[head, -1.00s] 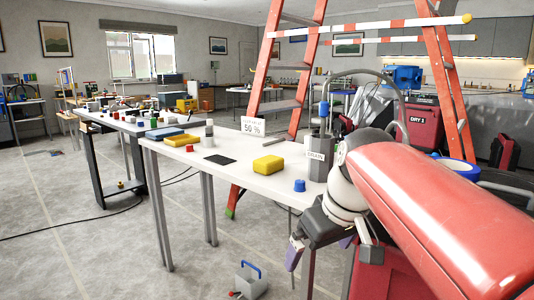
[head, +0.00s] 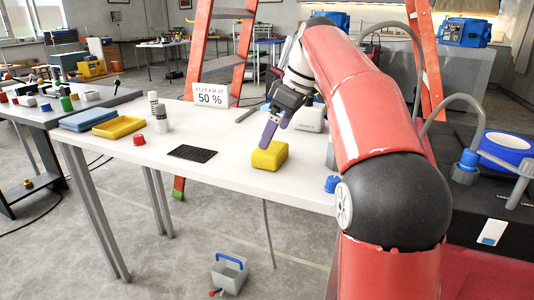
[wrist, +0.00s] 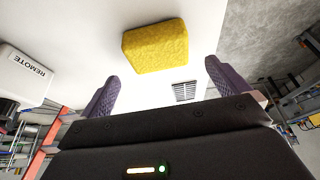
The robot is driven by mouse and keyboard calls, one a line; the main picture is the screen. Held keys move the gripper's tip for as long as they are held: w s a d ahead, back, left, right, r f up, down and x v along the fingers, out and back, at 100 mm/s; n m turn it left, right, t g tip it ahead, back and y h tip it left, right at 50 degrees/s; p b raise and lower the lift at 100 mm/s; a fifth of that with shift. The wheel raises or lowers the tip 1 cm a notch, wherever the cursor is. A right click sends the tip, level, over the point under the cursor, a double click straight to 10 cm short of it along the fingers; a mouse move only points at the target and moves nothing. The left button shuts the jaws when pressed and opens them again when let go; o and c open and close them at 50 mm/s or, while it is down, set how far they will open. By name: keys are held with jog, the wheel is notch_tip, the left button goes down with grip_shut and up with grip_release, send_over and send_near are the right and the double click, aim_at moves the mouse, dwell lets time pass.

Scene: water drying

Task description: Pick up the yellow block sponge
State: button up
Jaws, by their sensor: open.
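The yellow block sponge (head: 270,156) lies on the white table (head: 240,184), right of the middle. It also shows in the wrist view (wrist: 155,48), beyond the fingertips and roughly centred between them. My gripper (head: 268,133) is above the table, just over and slightly left of the sponge in the head view. In the wrist view its two purple fingers (wrist: 165,90) are wide apart with nothing between them. The sponge appears apart from both fingers.
A black mat (head: 192,153), red cap (head: 139,140), grey bottles (head: 160,118) and yellow tray (head: 118,127) are to the left. A blue cap (head: 332,184) sits near the right edge.

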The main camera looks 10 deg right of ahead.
aim_at(271, 147)
jog(key=x, duration=0.4)
jog(key=b+x, duration=0.1)
jog(key=shift+d+f, duration=0.15)
jog(key=shift+f, duration=0.35)
jog(key=c, duration=0.9)
